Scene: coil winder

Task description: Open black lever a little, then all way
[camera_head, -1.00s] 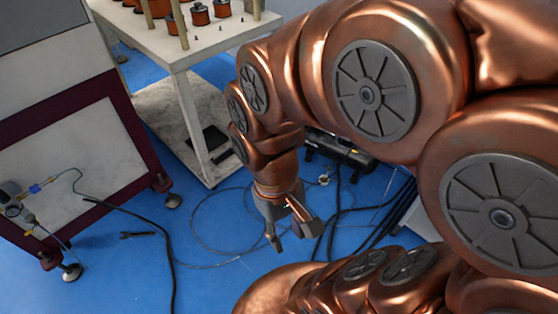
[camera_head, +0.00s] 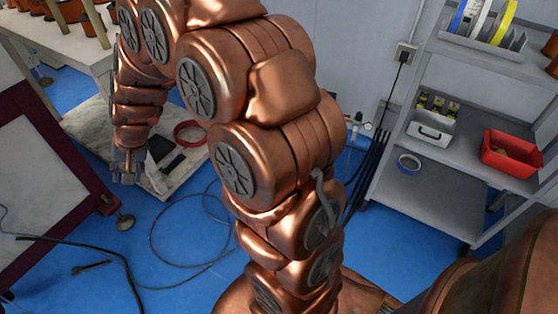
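I cannot pick out a black lever with certainty. My gripper (camera_head: 127,180) hangs fingers-down at the end of my copper arm, at the left of the picture. It is in front of the lower shelf of the white table, near the maroon-framed machine (camera_head: 42,190). The fingers are small and seen from above, so whether they are open or shut is unclear. I see nothing held in them. A dark flat item (camera_head: 173,163) and a white item (camera_head: 155,177) lie on the lower shelf just right of the gripper.
The white table (camera_head: 88,40) holds copper coils. A red ring (camera_head: 189,133) lies on its lower shelf. Cables (camera_head: 190,262) loop over the blue floor. A grey shelf rack (camera_head: 430,205) with a red bin (camera_head: 510,155) stands at the right. My arm fills the middle.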

